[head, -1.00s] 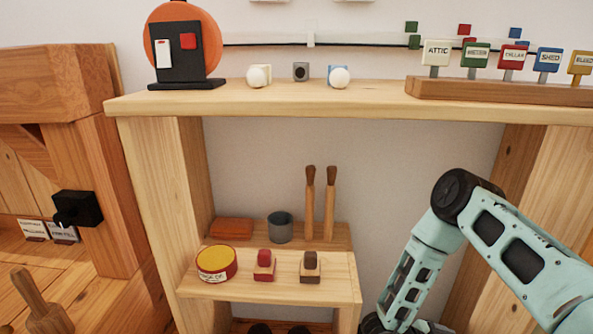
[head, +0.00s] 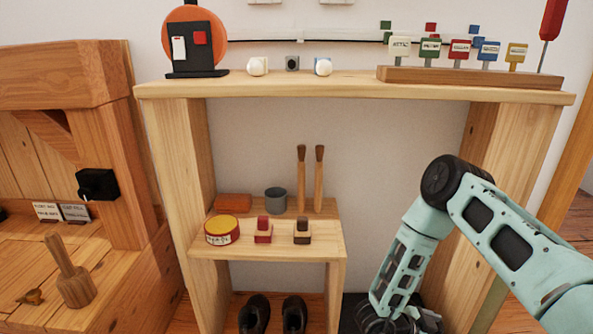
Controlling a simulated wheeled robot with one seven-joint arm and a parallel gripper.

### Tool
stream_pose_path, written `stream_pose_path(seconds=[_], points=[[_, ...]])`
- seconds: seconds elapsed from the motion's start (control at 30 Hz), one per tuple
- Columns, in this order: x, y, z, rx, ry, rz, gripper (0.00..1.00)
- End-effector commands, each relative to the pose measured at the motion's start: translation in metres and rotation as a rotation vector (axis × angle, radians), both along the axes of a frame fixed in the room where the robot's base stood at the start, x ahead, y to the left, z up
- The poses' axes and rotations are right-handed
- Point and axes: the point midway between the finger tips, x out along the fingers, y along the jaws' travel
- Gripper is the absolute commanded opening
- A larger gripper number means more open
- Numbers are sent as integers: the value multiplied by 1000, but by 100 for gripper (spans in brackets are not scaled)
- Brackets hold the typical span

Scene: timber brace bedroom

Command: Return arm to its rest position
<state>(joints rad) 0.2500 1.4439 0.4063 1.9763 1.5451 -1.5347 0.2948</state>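My arm (head: 407,255) comes in from the lower right of the head view, with its elbow raised and its forearm reaching down in front of the right part of the wooden shelf unit (head: 345,90). My gripper (head: 398,322) is at the bottom edge of the picture, low beside the right of the shoes. Its fingers are dark and partly cut off, so I cannot tell whether they are open or shut, or whether they hold anything.
Black shoes (head: 273,314) stand under the small shelf (head: 268,246), which bears a yellow-topped tin (head: 222,230) and two stamp-like blocks. Behind are a grey cup (head: 276,200) and two brushes. A wooden bench (head: 60,262) with a mallet-like tool (head: 68,272) is left.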

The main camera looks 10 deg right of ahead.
Motion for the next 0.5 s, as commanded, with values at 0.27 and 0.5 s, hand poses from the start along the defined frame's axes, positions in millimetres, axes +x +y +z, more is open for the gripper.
stream_pose_path(seconds=[0.27, 0.5], points=[[39, -1, 13, 99, -80, 109, 100], [91, 9, 39, 243, -163, 290, 100]])
